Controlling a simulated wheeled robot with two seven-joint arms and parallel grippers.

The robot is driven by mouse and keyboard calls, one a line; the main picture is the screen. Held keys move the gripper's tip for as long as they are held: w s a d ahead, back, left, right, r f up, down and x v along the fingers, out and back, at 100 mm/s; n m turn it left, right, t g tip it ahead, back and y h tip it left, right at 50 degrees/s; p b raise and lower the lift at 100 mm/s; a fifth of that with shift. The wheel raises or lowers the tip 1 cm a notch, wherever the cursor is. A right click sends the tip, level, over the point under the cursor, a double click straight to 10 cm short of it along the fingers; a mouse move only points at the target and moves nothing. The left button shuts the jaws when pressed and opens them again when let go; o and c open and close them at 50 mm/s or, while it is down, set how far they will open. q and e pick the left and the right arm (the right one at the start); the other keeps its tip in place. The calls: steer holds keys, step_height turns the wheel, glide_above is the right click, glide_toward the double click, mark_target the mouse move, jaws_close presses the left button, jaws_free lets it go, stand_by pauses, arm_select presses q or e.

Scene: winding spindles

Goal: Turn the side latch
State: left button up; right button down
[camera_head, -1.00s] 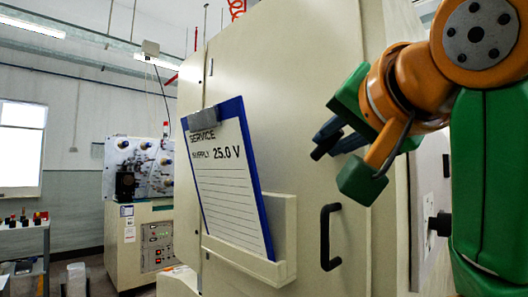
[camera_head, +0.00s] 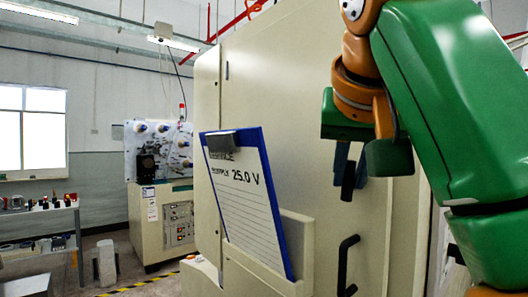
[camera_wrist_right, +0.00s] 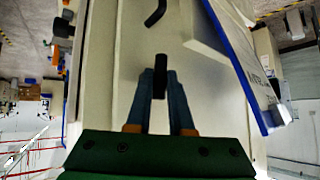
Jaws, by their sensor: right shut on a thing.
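My right gripper (camera_head: 345,170) hangs fingers-down in front of the cabinet door (camera_head: 290,105). Its blue fingers are shut on a short black piece (camera_head: 348,184). In the right wrist view the black piece (camera_wrist_right: 160,76) sits between the two fingers (camera_wrist_right: 160,90) and points away from the palm. I cannot tell what it is exactly. The side of the cabinet is mostly behind my right arm, and only a small dark part (camera_head: 455,253), perhaps the side latch, shows beside the arm. My left gripper is out of view.
A bent black door handle (camera_head: 345,266) stands below my gripper. A blue clipboard (camera_head: 248,205) sits in a cream holder (camera_head: 298,240) on the door. A winding machine (camera_head: 165,215) and a shelf (camera_head: 40,215) stand at the left, with floor between them.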

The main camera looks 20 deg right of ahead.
steer(key=shift+d+g+p, duration=0.1)
steer(key=shift+g+p, duration=0.3)
steer(key=shift+p, duration=0.2)
steer(key=shift+f+n+g, duration=0.1)
steer(key=shift+n+g, duration=0.2)
steer(key=c, duration=1.1)
jaws_free()
steer(key=shift+w, duration=0.2)
steer(key=shift+d, duration=0.1)
